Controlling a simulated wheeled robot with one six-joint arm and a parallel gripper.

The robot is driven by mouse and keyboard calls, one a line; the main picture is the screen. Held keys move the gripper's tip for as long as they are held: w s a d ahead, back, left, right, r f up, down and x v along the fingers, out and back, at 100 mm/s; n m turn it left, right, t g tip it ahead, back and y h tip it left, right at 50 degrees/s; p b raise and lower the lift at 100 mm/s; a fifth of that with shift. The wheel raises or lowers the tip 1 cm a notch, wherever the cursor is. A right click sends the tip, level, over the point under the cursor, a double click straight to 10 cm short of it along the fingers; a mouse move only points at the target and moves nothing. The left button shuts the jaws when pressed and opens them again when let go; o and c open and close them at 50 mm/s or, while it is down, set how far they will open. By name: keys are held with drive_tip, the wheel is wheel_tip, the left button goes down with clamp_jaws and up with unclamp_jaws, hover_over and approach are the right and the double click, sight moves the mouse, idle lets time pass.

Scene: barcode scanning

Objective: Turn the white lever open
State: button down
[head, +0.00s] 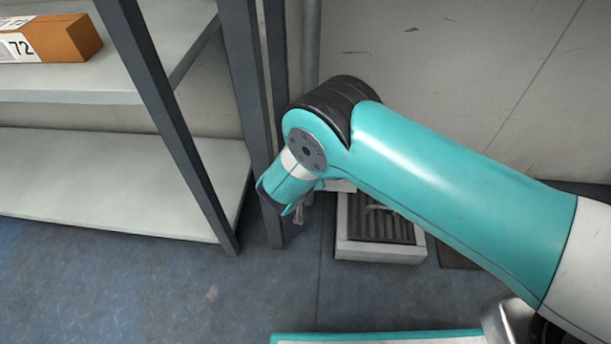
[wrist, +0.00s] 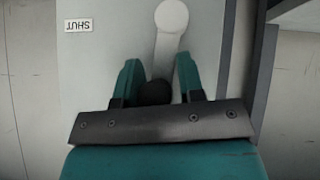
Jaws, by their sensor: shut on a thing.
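The white lever (wrist: 165,48) shows in the wrist view on a pale panel (wrist: 110,50). Its round white pivot is at the top and its arm runs down, slightly to the left, to a dark knob (wrist: 156,91). My gripper (wrist: 157,66) has its two teal fingers on either side of the lever's lower end and is shut on it. A label reading "SHUT" (wrist: 78,25), upside down, is left of the pivot. In the head view my gripper (head: 284,203) is low beside the shelf post, and I cannot make out the lever there.
A grey shelf rack (head: 110,185) with dark posts stands left of my arm. An orange box (head: 70,38) marked 72 lies on its upper shelf. A pale basin with a dark grate (head: 380,252) sits on the floor behind my forearm. The blue floor in front is clear.

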drive_tip(key=shift+s+d+f, duration=0.15)
drive_tip(key=shift+d+f, duration=0.05)
drive_tip(key=shift+d, duration=0.45)
drive_tip(key=c, duration=0.9)
unclamp_jaws()
drive_tip(key=shift+a+r, duration=0.2)
drive_tip(key=shift+a, duration=0.2)
drive_tip(key=shift+p+v, duration=1.85)
drive_tip(key=shift+v, duration=1.8)
